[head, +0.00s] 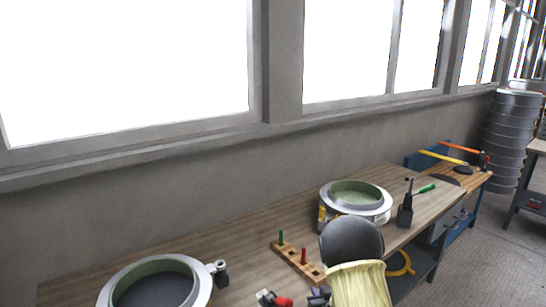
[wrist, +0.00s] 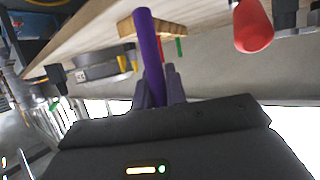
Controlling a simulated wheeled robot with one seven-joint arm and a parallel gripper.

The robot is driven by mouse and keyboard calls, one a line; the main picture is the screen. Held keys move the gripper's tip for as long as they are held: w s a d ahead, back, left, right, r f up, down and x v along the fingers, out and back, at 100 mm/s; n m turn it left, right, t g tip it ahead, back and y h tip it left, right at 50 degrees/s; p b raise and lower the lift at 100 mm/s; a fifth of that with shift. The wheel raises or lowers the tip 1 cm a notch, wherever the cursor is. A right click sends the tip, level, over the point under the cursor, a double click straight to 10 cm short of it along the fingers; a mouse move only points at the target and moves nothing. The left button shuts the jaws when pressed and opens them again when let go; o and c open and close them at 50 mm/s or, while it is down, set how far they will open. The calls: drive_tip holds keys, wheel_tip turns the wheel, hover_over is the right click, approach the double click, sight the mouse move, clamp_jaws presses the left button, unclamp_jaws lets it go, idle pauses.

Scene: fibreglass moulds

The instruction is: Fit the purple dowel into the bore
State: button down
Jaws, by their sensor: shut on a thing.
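The purple dowel (wrist: 147,40) is clamped between the two dark fingers of my gripper (wrist: 158,80) in the wrist view, which is turned upside down. Its far end sticks out well past the fingertips. A wooden block (wrist: 178,29) with a red and a green peg shows behind the dowel in that view.
A round mould (head: 355,200) stands behind the block, and a larger ring mould (head: 155,283) sits at the front left. A red-handled tool (head: 276,300) lies near the block. A green-handled clamp (head: 408,202) stands farther right. Bare bench (head: 235,257) shows left of the block.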

drive_tip(key=s+d+f+m+h+p, duration=0.1)
drive_tip(key=s+f+h+p, duration=0.1)
drive_tip(key=s+f, duration=0.4)
drive_tip(key=shift+s+f+m+p, duration=0.15)
drive_tip(key=shift+s+m+p, duration=0.25)
drive_tip(key=shift+s+p, duration=0.65)
drive_tip(key=shift+s+d, duration=0.25)
drive_tip(key=shift+s, duration=0.1)
drive_tip(key=s+f, duration=0.6)
drive_tip(key=f, duration=0.5)
drive_tip(key=shift+a, duration=0.15)
drive_tip(key=shift+w, duration=0.1)
